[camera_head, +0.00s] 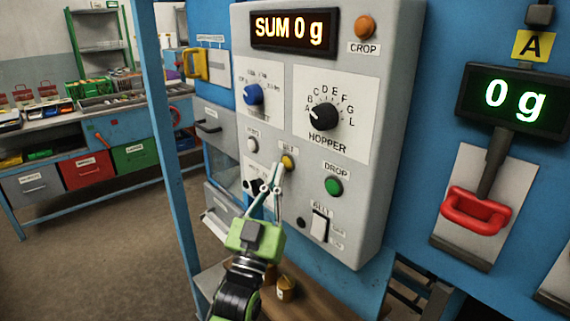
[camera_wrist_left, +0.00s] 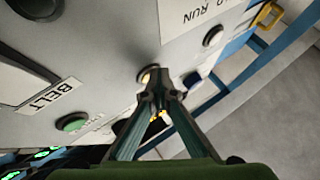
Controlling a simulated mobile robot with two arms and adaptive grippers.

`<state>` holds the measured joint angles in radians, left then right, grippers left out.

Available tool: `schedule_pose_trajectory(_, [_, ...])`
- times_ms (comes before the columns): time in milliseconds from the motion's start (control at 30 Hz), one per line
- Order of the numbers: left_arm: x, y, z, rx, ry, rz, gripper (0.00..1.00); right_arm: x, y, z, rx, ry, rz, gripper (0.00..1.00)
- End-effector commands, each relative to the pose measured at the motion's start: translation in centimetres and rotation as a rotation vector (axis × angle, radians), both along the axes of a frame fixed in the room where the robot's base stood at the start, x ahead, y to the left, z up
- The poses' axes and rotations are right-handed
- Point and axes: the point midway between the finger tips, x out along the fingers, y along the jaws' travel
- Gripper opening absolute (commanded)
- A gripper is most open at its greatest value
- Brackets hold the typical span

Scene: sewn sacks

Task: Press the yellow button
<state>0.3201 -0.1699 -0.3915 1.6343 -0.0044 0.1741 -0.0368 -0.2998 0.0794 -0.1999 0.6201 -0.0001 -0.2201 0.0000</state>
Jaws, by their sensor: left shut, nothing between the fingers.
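The yellow button (camera_head: 288,161) is on the grey control panel (camera_head: 375,200), below the dials and up and left of the green DROP button (camera_head: 333,186). My left gripper (camera_head: 277,167) is shut and empty, its fingertips pointing up at the panel just left of and below the yellow button. In the left wrist view the shut fingertips (camera_wrist_left: 161,84) cover part of the yellow button (camera_wrist_left: 147,74). I cannot tell whether they touch it. My right gripper is not in view.
A white button (camera_head: 252,144), the HOPPER dial (camera_head: 323,116) and a rocker switch (camera_head: 319,224) are nearby on the panel. The display (camera_head: 293,31) reads SUM 0 g. A red handle (camera_head: 476,212) hangs at right. A blue post (camera_head: 158,110) stands at left.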

Motion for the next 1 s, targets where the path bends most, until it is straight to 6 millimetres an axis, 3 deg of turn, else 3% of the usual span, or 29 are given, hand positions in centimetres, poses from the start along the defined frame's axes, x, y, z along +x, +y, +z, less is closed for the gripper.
schedule_pose_trajectory(33, [-0.1,-0.5,2.1,-0.034,-0.02,-0.007,0.0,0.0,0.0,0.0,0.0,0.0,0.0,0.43])
schedule_pose_trajectory(567, [-1.5,0.2,3.4,-0.033,-0.016,-0.011,0.0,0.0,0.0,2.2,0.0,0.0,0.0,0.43])
schedule_pose_trajectory(1000, [-1.9,0.6,3.2,-0.03,-0.013,-0.01,0.0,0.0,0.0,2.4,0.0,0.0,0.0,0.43])
